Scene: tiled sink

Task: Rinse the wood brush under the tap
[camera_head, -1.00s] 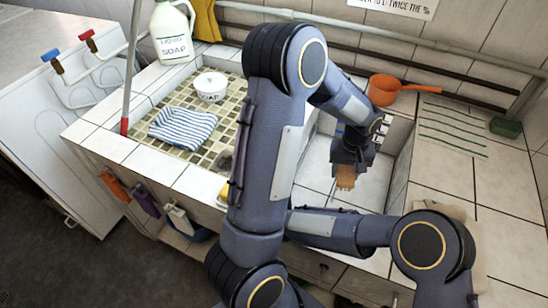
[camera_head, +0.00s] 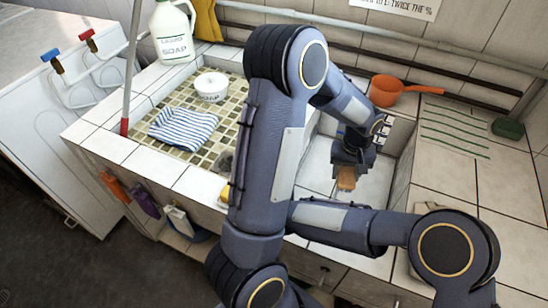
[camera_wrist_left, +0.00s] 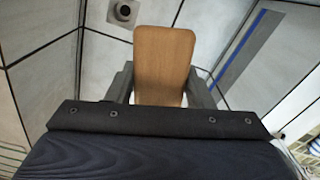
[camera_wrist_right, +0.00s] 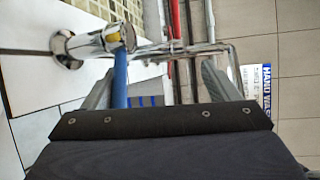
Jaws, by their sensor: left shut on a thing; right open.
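The wood brush (camera_head: 346,179) is in my left gripper (camera_head: 348,168), inside the white tiled sink (camera_head: 372,185). In the left wrist view, the brush's flat brown wooden back (camera_wrist_left: 165,60) stands between the two fingers (camera_wrist_left: 165,85), which are shut on it. Its bristles are hidden. My right gripper (camera_wrist_right: 157,85) is open in the right wrist view; in the head view my left arm hides it. A chrome tap-like fitting (camera_wrist_right: 95,42) is ahead of it, with a blue bar (camera_wrist_right: 121,75) close beside its left finger. I cannot tell whether they touch. No water shows.
A drain (camera_wrist_left: 123,11) lies in the sink floor. An orange ladle (camera_head: 388,90) and green sponge (camera_head: 507,128) lie on the back-right counter. A soap jug (camera_head: 172,35), white bowl (camera_head: 211,86) and striped cloth (camera_head: 183,128) are at left. Chrome pipes (camera_wrist_right: 180,50) run near the right gripper.

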